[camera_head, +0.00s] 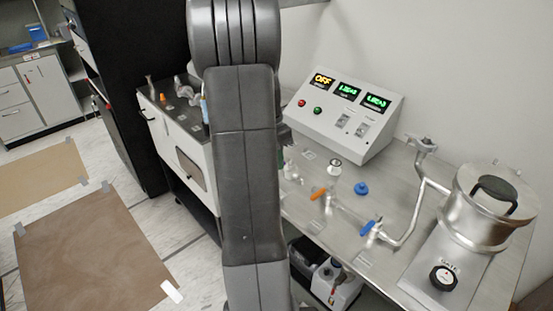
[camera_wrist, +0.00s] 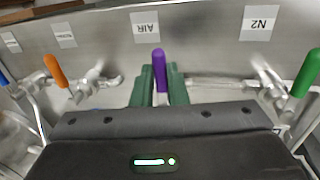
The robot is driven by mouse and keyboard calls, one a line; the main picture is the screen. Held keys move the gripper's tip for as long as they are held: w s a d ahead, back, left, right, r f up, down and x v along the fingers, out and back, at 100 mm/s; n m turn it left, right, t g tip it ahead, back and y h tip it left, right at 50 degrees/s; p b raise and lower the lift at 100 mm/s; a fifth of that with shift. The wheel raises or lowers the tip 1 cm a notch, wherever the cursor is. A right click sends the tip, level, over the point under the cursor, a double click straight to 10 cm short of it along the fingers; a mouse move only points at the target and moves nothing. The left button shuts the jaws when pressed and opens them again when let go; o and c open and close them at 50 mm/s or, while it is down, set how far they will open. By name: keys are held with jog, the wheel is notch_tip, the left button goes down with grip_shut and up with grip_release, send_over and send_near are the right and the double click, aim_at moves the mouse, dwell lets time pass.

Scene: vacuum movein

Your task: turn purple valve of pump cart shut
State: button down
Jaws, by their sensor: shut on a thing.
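The purple valve handle (camera_wrist: 159,62) stands upright in the wrist view, in front of a label reading AIR upside down. My gripper (camera_wrist: 160,74) has its two green fingers on either side of the handle, shut on it. The handle's lower part and the valve body are mostly hidden by my gripper. In the head view my arm covers the middle, so the purple valve and my gripper's fingers are hidden there.
The wrist view shows orange (camera_wrist: 55,70) and green (camera_wrist: 305,72) handles on pipework either side, with a blue one at the far left. In the head view, a control box (camera_head: 345,115) reading OFF and a metal chamber (camera_head: 490,205) stand on the metal bench (camera_head: 400,165).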

jog(key=c, duration=1.4)
grip_release()
jog(key=shift+c, duration=0.2)
jog(key=shift+r, duration=0.1)
notch_tip(320, 180, up, 13)
jog(key=w+a, duration=0.1)
jog(key=w, duration=0.1)
jog(key=shift+a+r, duration=0.2)
jog(key=shift+a, duration=0.1)
jog(key=shift+w+f, duration=0.1)
jog(key=f, duration=0.4)
jog(key=s+d+f, duration=0.1)
jog(key=f, duration=0.4)
jog(key=s+f, duration=0.1)
jog(key=f, duration=0.3)
jog(key=shift+s+d+f, duration=0.1)
jog(key=shift+d+f, duration=0.1)
jog(key=shift+d, duration=0.15)
jog(key=shift+r, duration=0.1)
